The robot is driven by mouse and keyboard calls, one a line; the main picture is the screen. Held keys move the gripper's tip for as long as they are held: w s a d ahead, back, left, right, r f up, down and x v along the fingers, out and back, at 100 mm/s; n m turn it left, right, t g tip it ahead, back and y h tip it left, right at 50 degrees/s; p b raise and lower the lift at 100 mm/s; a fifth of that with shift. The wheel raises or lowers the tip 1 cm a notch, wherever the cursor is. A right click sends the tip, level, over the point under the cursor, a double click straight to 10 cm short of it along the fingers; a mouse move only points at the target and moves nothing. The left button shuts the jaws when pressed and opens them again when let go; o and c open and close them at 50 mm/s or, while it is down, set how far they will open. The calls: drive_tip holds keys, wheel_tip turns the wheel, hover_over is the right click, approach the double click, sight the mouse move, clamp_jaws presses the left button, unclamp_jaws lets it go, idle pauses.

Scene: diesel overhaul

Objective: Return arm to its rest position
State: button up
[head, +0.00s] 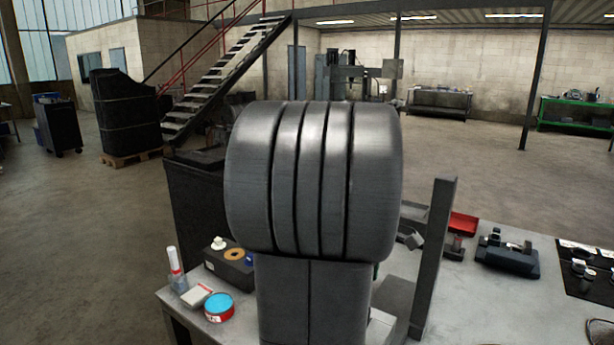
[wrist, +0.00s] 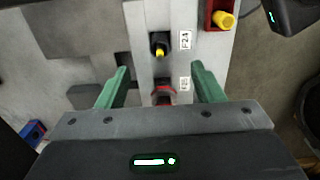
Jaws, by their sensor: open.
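My gripper (wrist: 160,68) shows in the wrist view with its two green fingers spread apart and nothing held between them. Beyond the fingers is a pale labelled strip (wrist: 187,62). On it sit a black part with a yellow tip (wrist: 159,45) and a black part with a red ring (wrist: 163,92), both seen in the gap between the fingers. I cannot tell how far they are from the fingertips. In the head view my own grey arm fills the middle and hides whatever is behind it; my gripper cannot be made out there.
In the head view the workbench (head: 478,300) holds a blue-topped tin (head: 219,307), a bottle (head: 176,268), a dark fixture (head: 507,255) and a red tray (head: 463,223). A dark post (head: 434,260) stands close right of my arm.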

wheel_tip(320, 180, down, 2)
drive_tip(key=shift+s+d+f+b, duration=0.1)
drive_tip(key=shift+d+f+b, duration=0.05)
drive_tip(key=shift+b, duration=0.5)
drive_tip(key=shift+s+d+f, duration=0.1)
drive_tip(key=shift+d+f, duration=0.05)
drive_tip(key=shift+f+b, duration=0.2)
drive_tip(key=shift+b, duration=0.1)
drive_tip(key=shift+r, duration=0.1)
